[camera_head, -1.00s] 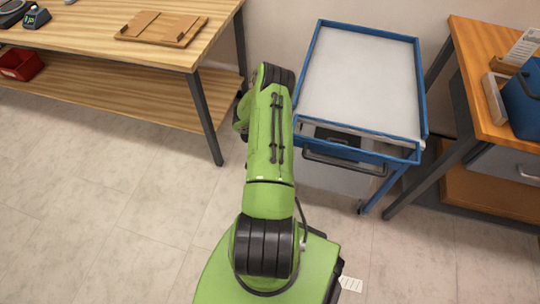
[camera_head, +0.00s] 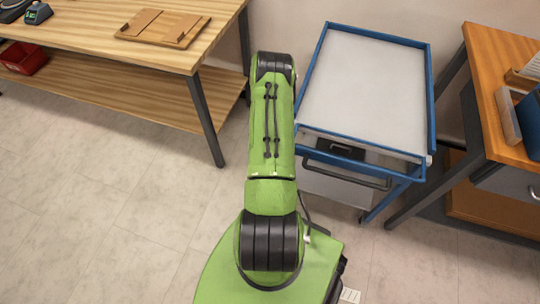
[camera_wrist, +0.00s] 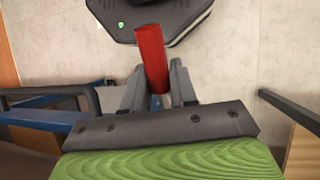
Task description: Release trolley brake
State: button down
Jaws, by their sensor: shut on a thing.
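The trolley (camera_head: 362,88) stands right of my arm in the head view, with a blue frame and a pale top. A dark handle (camera_head: 345,172) crosses its near end. In the wrist view, my gripper (camera_wrist: 160,84) is shut on a red bar (camera_wrist: 151,48), which stands out between the two grey fingers. I take the bar for the brake lever, but its mounting is hidden. Part of a blue frame (camera_wrist: 45,118) with a dark bar shows at the left of the wrist view. My arm hides the gripper in the head view.
A wooden bench (camera_head: 90,42) with a lower shelf stands at the left. An orange-topped bench (camera_head: 490,75) stands close to the trolley's right. Pale tiled floor (camera_head: 110,200) is clear at the left and front.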

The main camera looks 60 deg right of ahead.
jog(key=shift+r+y, duration=0.15)
jog(key=shift+y, duration=0.15)
jog(key=c, duration=1)
grip_release()
jog(key=shift+d, duration=0.1)
jog(key=p+v, duration=0.2)
jog(key=v, duration=1.3)
jog(key=shift+w+r+p, duration=0.1)
jog(key=shift+r+p, duration=0.25)
jog(key=shift+p, duration=0.05)
